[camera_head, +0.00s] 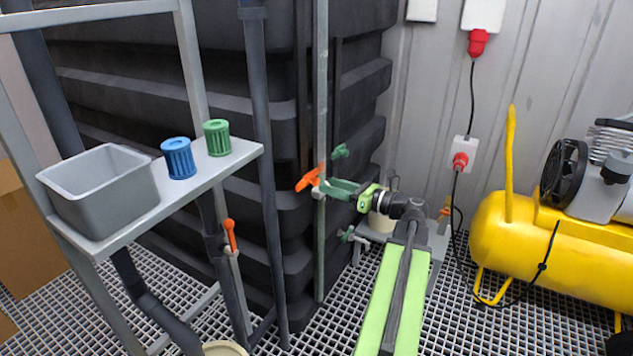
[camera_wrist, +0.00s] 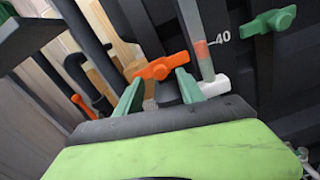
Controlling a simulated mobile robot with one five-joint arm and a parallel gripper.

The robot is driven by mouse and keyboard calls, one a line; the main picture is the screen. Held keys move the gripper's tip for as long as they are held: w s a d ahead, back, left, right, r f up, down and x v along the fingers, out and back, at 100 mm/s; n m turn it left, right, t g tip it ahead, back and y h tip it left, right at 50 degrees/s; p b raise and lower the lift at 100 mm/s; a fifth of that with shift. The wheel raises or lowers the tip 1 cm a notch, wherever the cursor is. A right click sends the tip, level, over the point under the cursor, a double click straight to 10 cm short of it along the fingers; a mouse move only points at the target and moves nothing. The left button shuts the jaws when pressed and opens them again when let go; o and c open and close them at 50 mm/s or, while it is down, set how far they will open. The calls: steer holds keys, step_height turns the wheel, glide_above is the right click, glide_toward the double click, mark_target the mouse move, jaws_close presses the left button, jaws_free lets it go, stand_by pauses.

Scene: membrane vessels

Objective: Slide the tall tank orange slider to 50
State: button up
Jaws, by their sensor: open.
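The tall dark ribbed tank (camera_head: 275,130) stands at the centre in the head view, with a grey vertical tube (camera_head: 321,80) along its corner. The orange slider (camera_head: 310,178) is at this tube, and it also shows in the wrist view (camera_wrist: 158,69). My gripper (camera_head: 336,186) is open at the slider's height; in the wrist view its green fingers (camera_wrist: 157,84) lie either side of the slider's near edge. I cannot tell whether they touch it. A "40" mark (camera_wrist: 222,35) is beside the tube, near a reddish band.
A green handle (camera_head: 340,152) is just above my gripper, close to the tube. A shelf (camera_head: 200,172) with a grey bin, blue cup and green cup stands left. A yellow compressor (camera_head: 560,240) stands right.

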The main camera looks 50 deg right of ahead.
mark_target(318, 181)
steer(key=x, duration=0.6)
jaws_close()
steer(key=shift+d, duration=0.1)
